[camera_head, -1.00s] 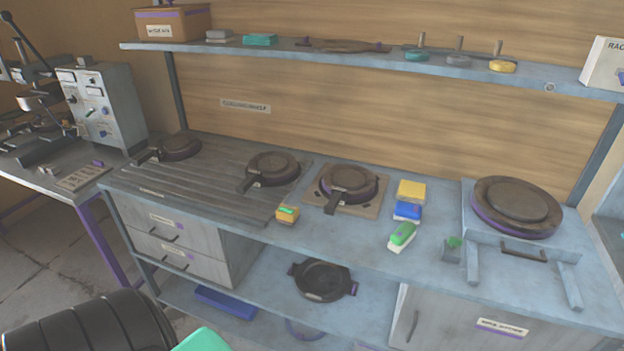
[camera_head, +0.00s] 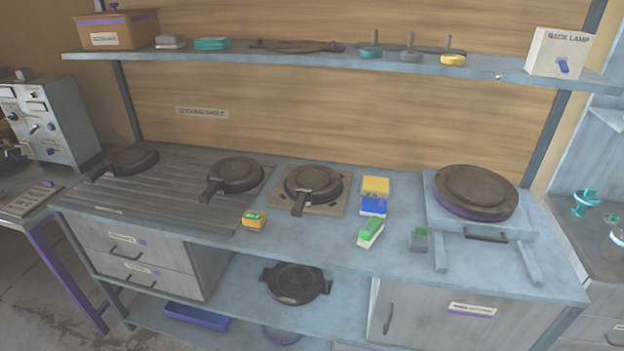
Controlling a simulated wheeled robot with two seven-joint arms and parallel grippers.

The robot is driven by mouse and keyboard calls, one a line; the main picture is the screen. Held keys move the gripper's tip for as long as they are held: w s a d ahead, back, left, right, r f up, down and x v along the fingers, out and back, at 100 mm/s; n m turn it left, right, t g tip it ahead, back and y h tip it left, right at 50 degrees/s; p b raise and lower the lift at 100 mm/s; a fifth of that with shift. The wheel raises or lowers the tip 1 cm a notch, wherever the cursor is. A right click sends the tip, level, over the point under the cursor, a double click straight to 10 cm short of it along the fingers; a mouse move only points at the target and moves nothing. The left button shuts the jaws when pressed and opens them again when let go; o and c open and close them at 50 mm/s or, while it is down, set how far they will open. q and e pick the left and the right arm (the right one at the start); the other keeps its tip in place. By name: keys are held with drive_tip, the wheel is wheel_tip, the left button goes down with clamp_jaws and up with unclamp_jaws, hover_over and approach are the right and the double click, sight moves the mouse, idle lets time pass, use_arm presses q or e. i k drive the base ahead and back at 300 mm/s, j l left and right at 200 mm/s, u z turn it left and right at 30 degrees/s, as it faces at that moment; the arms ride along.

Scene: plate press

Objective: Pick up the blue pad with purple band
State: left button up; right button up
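The blue pad (camera_head: 373,206) lies on the grey-blue bench top, right of the middle pans. A paler strip runs along its front edge; I cannot make out a purple band at this size. A yellow pad (camera_head: 376,186) lies just behind it, and a green pad with a white base (camera_head: 370,233) lies just in front of it. Neither of my grippers shows in this view.
Three lidded pans stand left of the pads, the nearest (camera_head: 312,184) on a square plate. A small orange and green block (camera_head: 254,220) lies on the bench front. A round press (camera_head: 476,190) stands right. A loaded shelf (camera_head: 300,56) runs above.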

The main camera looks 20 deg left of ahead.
sight(369, 207)
drive_tip(key=i+j+z, duration=0.45)
drive_tip(key=j, duration=0.25)
drive_tip(key=i+j+z, duration=0.25)
drive_tip(key=j, duration=0.15)
